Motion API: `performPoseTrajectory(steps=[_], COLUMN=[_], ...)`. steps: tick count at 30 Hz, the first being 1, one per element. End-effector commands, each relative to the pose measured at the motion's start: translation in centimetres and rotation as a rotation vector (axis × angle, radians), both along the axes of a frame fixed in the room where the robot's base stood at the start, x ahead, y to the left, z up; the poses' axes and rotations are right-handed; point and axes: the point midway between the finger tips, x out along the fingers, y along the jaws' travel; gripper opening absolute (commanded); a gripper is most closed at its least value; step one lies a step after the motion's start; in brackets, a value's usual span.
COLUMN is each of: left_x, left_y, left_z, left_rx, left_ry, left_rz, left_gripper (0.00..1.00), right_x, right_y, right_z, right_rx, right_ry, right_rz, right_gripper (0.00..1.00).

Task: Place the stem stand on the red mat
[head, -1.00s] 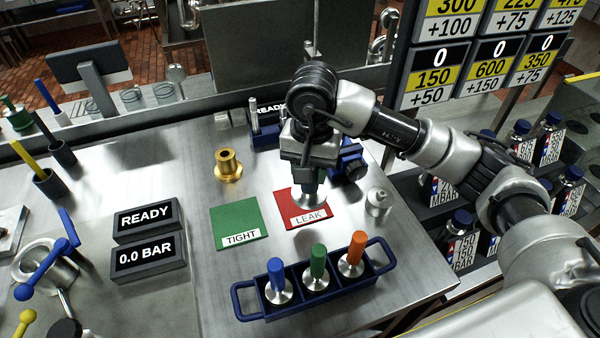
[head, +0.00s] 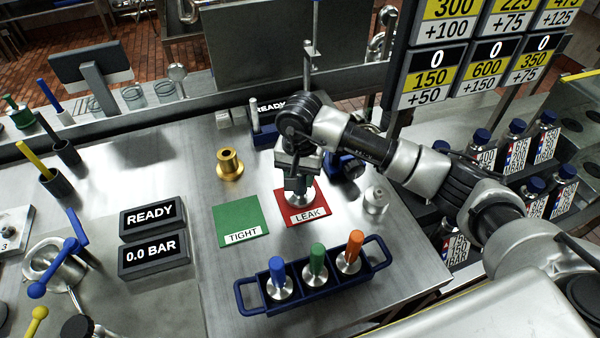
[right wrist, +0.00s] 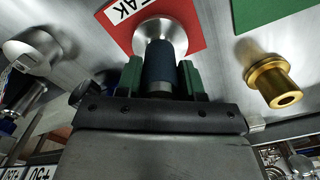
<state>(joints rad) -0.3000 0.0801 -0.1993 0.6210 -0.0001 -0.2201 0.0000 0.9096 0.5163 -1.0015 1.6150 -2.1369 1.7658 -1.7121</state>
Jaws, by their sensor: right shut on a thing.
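The red mat (head: 318,219), labelled LEAK, lies on the steel bench; it also shows in the right wrist view (right wrist: 196,22). My right gripper (head: 297,185) is over it, pointing down. In the right wrist view its green-padded fingers (right wrist: 160,82) are shut on the dark shaft of the stem stand (right wrist: 161,64). The stand's round silver foot (right wrist: 163,34) is over the red mat; in the head view the foot (head: 296,199) shows below the fingers, upright. I cannot tell whether it touches the mat. My left gripper is not in view.
A green mat (head: 240,216) labelled TIGHT lies left of the red one. A brass fitting (head: 229,165) stands behind it, and a silver piece (head: 375,200) stands to the right. A blue rack (head: 345,284) with blue, green and orange handled stems is in front.

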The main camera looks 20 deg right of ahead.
Motion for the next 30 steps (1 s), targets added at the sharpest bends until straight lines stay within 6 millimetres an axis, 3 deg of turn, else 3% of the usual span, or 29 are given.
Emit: performPoseTrajectory(steps=[4,5,9,21,30], left_x=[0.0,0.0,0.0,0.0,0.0], left_y=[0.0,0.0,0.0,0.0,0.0], left_z=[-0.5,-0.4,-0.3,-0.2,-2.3], left_rx=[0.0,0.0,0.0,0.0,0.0], left_ry=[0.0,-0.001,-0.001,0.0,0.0], left_rz=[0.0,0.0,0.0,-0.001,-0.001], left_gripper=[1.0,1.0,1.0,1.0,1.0], right_x=[0.1,0.0,0.0,0.1,0.1], right_y=[0.0,0.0,0.0,0.0,0.0], right_z=[-0.3,-0.2,-0.2,0.5,6.5], right_rx=[0.001,0.0,0.0,0.0,0.0], right_ry=[-0.003,0.0,0.0,-0.002,-0.007], right_rz=[0.0,0.0,0.0,0.0,0.0], right_gripper=[0.0,0.42,0.63,0.63,0.63])
